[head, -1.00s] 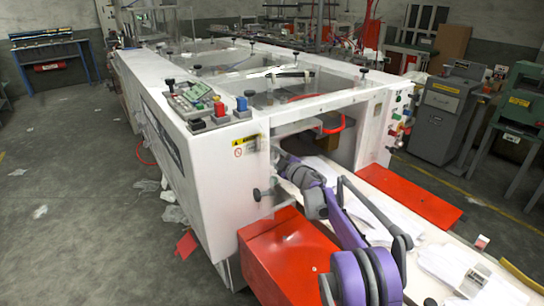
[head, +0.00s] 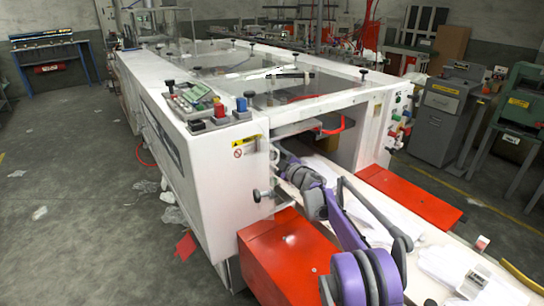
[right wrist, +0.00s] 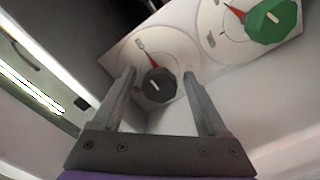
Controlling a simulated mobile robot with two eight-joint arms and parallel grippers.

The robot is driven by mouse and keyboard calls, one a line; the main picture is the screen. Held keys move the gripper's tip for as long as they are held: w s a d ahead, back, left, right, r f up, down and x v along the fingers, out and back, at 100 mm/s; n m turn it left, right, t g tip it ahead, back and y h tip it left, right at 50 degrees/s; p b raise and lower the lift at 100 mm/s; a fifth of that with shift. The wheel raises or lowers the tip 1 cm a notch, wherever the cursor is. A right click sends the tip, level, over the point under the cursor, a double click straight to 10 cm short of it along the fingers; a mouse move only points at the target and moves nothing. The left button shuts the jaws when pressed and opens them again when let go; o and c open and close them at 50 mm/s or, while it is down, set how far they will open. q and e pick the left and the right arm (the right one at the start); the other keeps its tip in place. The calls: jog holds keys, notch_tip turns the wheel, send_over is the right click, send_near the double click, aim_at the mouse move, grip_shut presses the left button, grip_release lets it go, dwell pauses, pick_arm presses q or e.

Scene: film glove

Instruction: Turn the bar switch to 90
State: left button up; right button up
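In the right wrist view a dark round knob with a short pale bar mark (right wrist: 157,84) sits on a round white dial with a red pointer, which points up and slightly left. It looks like the bar switch. The dial's small print is not readable. My right gripper (right wrist: 158,74) is open, with one finger on each side of the knob in this view. I cannot tell whether the fingers touch it. In the head view my purple and grey arm reaches to the front of the white machine (head: 205,165); its gripper is not clearly visible. My left gripper is not seen.
A green knob (right wrist: 270,20) on a similar dial lies up and right of the dark knob. In the head view a red box (head: 285,260) and a pale bed with papers (head: 385,215) lie around the arm. Open floor (head: 75,220) is at left.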

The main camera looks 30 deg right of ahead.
jog(key=shift+s, duration=0.1)
jog(key=s, duration=1)
jog(key=shift+s+d, duration=0.3)
jog(key=shift+d, duration=0.15)
